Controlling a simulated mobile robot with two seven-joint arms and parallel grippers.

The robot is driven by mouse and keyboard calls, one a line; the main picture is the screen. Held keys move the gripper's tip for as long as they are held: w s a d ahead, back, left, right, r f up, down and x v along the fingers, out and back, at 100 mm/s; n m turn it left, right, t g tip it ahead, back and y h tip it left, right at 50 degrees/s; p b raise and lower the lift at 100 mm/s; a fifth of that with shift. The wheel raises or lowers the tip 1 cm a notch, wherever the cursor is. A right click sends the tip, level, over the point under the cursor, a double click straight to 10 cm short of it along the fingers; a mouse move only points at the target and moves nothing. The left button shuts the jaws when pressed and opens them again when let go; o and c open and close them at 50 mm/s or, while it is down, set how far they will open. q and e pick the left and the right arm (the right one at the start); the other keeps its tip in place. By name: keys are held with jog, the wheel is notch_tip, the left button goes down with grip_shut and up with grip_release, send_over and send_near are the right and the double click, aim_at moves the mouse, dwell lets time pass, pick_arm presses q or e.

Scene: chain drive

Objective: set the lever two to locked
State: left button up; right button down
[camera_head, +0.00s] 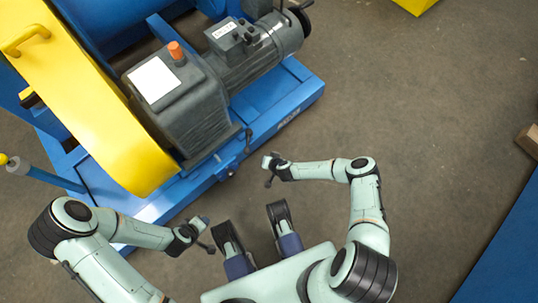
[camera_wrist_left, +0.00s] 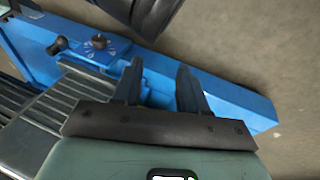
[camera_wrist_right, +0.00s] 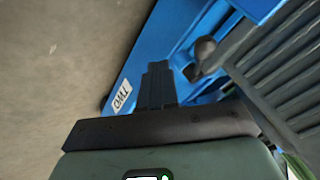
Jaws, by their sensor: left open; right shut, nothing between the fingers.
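A small black lever (camera_head: 247,138) stands on the edge of the blue base, beside the grey gearbox. In the right wrist view a black lever knob (camera_wrist_right: 203,47) is just right of my right gripper (camera_wrist_right: 158,70), which is shut and empty. A white label reading TWO (camera_wrist_right: 122,95) is on the blue base there. My right gripper also shows in the head view (camera_head: 268,168), close to the base edge. My left gripper (camera_wrist_left: 158,75) is open and empty. The left wrist view shows a black-knobbed lever (camera_wrist_left: 58,45) by a marked dial (camera_wrist_left: 98,43). I cannot tell any lever's setting.
The blue base (camera_head: 300,90) carries a grey gearbox and motor (camera_head: 255,55) and a yellow guard (camera_head: 95,110). A yellow-tipped blue rod (camera_head: 45,177) sticks out at the left.

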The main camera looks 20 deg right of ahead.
aim_at(248, 142)
pick_arm(q)
jog(key=shift+g, duration=0.6)
jog(key=shift+s+a+f+b, duration=0.25)
jog(key=shift+s+f+b, duration=0.2)
jog(key=shift+s+f, duration=0.5)
jog(key=shift+s+a+f+b, duration=0.25)
jog(key=shift+s+f+b, duration=0.3)
jog(key=shift+f, duration=0.6)
pick_arm(e)
jog(key=shift+w+a+f, duration=0.3)
jog(key=shift+w+a, duration=0.3)
jog(key=shift+w, duration=0.15)
jog(key=shift+w+a+f, duration=0.25)
jog(key=shift+w+a, duration=0.35)
jog(key=shift+w, duration=0.1)
jog(key=shift+w+a+f, duration=0.3)
jog(key=shift+w+a, duration=0.3)
jog(key=shift+w, duration=0.15)
pick_arm(q)
jog(key=shift+s, duration=0.1)
